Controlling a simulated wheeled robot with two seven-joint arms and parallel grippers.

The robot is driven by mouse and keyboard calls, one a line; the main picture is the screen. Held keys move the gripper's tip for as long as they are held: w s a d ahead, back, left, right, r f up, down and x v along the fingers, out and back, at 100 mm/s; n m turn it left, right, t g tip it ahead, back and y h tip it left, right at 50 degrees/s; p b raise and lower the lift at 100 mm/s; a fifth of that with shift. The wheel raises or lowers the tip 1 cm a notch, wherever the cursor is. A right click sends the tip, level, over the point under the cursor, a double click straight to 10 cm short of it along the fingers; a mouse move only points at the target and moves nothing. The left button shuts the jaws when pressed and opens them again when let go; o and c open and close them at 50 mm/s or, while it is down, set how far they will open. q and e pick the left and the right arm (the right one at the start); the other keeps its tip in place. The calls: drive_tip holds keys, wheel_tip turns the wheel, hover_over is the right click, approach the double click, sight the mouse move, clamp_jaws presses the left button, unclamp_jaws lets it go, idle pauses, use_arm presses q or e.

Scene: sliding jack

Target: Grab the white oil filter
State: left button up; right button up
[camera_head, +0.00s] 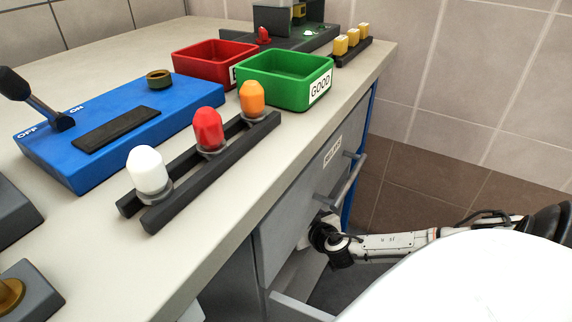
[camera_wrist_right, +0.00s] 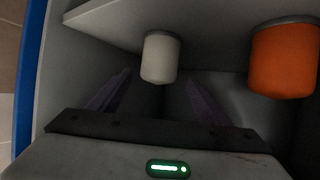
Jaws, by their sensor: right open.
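A white cylinder, which looks like the white oil filter (camera_wrist_right: 161,57), is inside a grey compartment in the right wrist view. My right gripper (camera_wrist_right: 158,80) is open, its two dark fingers on either side of the line to the white cylinder. The cylinder appears just beyond the fingertips; I cannot tell whether they touch. An orange cylinder (camera_wrist_right: 284,60) is to its right. In the head view my right gripper (camera_head: 322,228) is at the front of the grey cabinet below the tabletop, its fingers largely hidden. My left gripper is not in view.
On the tabletop a black rack (camera_head: 205,168) holds a white-topped (camera_head: 147,168), a red-topped (camera_head: 208,129) and an orange-topped piece (camera_head: 252,98). A green GOOD bin (camera_head: 284,85), a red bin (camera_head: 200,62) and a blue switch box (camera_head: 150,105) stand near. A drawer handle (camera_head: 347,182) juts out above my right gripper.

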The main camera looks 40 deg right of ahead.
drive_tip(key=b+x, duration=0.2)
drive_tip(key=x, duration=0.3)
drive_tip(key=shift+w+d+f, duration=0.2)
drive_tip(key=shift+f, duration=0.05)
drive_tip(key=shift+r, duration=0.1)
drive_tip(key=c, duration=1.3)
